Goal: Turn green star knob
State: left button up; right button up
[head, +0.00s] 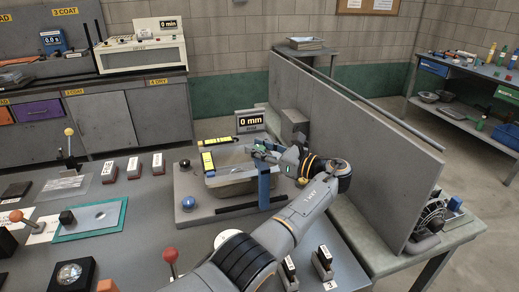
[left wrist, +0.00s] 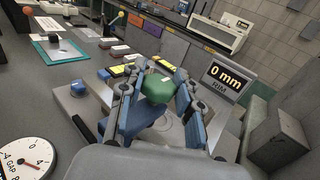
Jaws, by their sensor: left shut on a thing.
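The green knob (left wrist: 158,88) sits between the two fingers of my left gripper (left wrist: 156,90) in the left wrist view. The fingers are closed on its sides; its star outline is hard to make out. In the head view my left gripper (head: 266,154) is at the top of a blue upright (head: 264,188) on the right side of a grey basin fixture (head: 232,188). The knob is hidden or too small to tell there. A display behind it (head: 250,121) reads 0 mm; it also shows in the left wrist view (left wrist: 226,79). My right gripper is out of view.
A tall grey panel (head: 350,150) stands close to the right of my arm.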

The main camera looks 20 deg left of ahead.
aim_at(259, 147)
pick_arm(q)
jog(key=o, duration=1.2)
jog(key=shift+a+f, duration=0.1)
jog(key=shift+f, duration=0.2)
jog(key=shift+r, duration=0.1)
jog(key=shift+r, duration=0.1)
notch_tip(259, 147, up, 10)
jog(key=shift+f, duration=0.15)
